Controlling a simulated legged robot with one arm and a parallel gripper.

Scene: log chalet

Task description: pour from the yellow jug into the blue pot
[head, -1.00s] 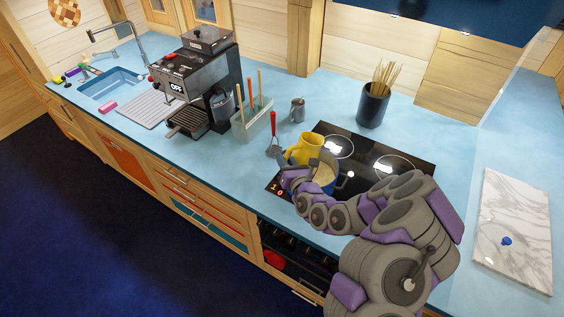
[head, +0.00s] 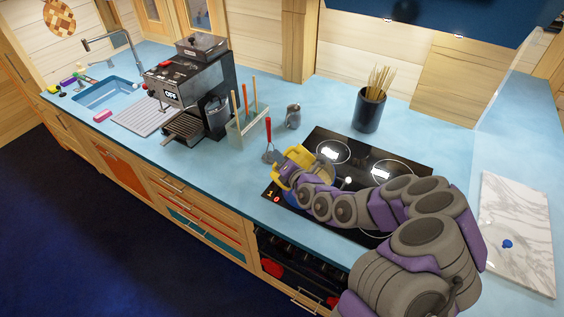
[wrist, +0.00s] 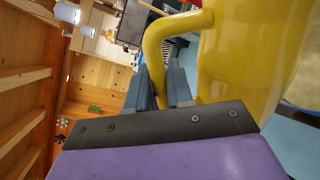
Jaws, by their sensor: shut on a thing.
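The yellow jug (head: 299,154) is over the left part of the cooktop, partly behind my arm, and looks tipped over. In the wrist view its glossy body (wrist: 250,45) fills the right side. My gripper (wrist: 160,78) is shut on the jug's handle (wrist: 153,45), with a finger on each side. My gripper is hard to make out in the head view. The blue pot (head: 291,199) is mostly hidden by my arm, with only a little blue showing low at the cooktop's left. I cannot see whether anything flows from the jug.
A dark canister (head: 368,110) is behind the cooktop (head: 410,170). A marble board (head: 518,225) lies right.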

